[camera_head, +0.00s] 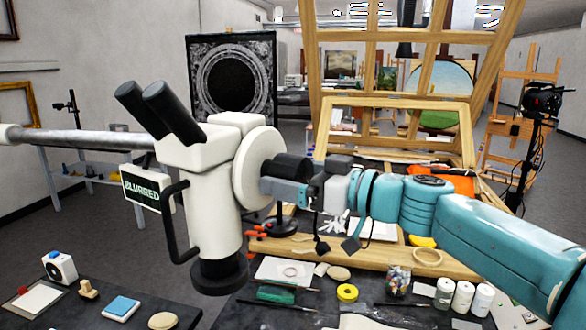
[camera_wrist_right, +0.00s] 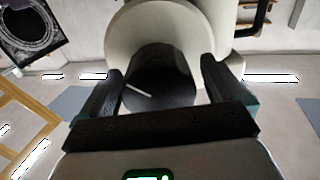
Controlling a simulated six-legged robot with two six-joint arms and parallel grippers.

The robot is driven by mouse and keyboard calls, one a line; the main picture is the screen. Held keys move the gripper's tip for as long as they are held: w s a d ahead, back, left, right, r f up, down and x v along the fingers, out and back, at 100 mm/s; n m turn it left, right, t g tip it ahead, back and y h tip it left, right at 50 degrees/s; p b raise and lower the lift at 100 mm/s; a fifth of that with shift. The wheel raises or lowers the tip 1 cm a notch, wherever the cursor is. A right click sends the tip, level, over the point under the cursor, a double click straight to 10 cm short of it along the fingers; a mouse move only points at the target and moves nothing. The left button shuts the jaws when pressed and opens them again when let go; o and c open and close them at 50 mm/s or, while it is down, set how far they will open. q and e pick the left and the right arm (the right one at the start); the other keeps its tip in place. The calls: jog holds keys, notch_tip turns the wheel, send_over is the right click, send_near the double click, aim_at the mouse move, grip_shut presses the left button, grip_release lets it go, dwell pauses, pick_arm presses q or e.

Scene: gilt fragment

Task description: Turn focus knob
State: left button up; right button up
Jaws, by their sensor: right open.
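The white microscope (camera_head: 215,180) stands at centre left in the head view, with two black eyepieces. A small screen (camera_head: 141,190) on its side reads "BLURRED". The black focus knob (camera_head: 294,166) sticks out from a round white disc (camera_head: 259,168) on its right side. In the right wrist view the focus knob (camera_wrist_right: 160,82) is a dark cylinder with a white line on it. My right gripper (camera_head: 275,181) is open, its fingers on either side of the knob (camera_wrist_right: 160,70); I cannot tell whether they touch it. My left gripper is not in view.
A wooden easel frame (camera_head: 395,100) stands behind the knob. The dark table below holds white jars (camera_head: 463,296), yellow tape (camera_head: 347,292), a blue pad (camera_head: 122,307) and other small tools. A metal arm (camera_head: 75,141) supports the microscope from the left.

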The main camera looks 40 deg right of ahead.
jog(key=shift+w+f, duration=0.1)
jog(key=shift+w, duration=0.05)
jog(key=shift+c, duration=0.3)
jog(key=c, duration=0.9)
jog(key=shift+c, duration=0.2)
jog(key=shift+f+m+b, duration=0.1)
jog(key=shift+m+b, duration=1.05)
jog(key=shift+m, duration=0.05)
jog(key=shift+m+b, duration=0.85)
jog(key=shift+m, duration=0.85)
jog(key=o, duration=1)
